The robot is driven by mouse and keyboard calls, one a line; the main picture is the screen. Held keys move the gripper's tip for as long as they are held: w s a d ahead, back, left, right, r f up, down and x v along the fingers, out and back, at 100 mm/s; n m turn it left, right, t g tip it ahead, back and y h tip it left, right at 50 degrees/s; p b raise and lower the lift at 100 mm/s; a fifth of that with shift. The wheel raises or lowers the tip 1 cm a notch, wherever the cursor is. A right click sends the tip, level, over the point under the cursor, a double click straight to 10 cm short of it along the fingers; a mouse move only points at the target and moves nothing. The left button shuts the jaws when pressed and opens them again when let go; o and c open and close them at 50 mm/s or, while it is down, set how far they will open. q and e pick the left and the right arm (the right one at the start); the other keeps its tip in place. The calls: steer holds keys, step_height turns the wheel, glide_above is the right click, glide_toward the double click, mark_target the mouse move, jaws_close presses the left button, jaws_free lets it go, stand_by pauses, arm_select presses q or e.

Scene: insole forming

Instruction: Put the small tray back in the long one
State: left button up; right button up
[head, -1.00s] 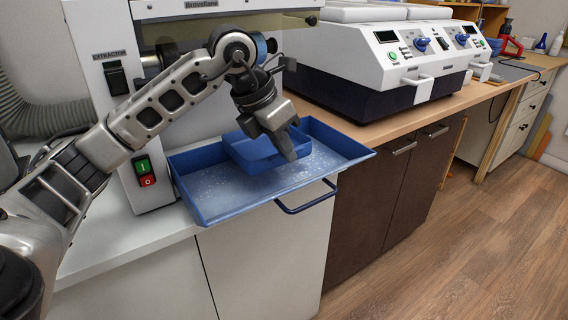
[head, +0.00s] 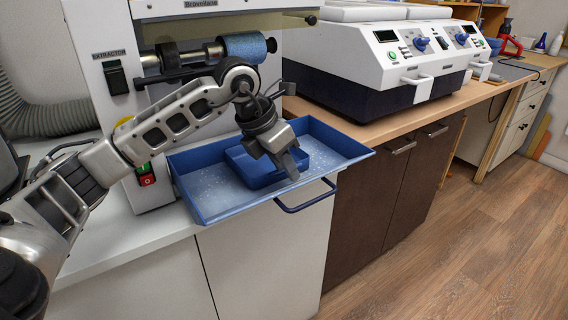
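The small blue tray (head: 262,181) is inside the long blue tray (head: 210,199), right of its middle, and looks level and low against its floor. The long tray sits at the front of the extractor machine, with pale specks on its floor and a handle (head: 306,198) at its front. My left gripper (head: 289,166) reaches in from the left, pointing down, and is shut on the right-hand wall of the small tray. The gripper hides part of that wall, and the gap under the small tray is not visible. My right gripper is not in view.
The extractor machine (head: 154,110) with its blue roller (head: 243,47) stands behind the long tray. A white machine with blue knobs (head: 385,60) stands on the wooden counter to the right. The left part of the long tray is free.

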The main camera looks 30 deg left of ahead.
arm_select(q)
steer(key=shift+r, duration=0.1)
steer(key=v, duration=1.2)
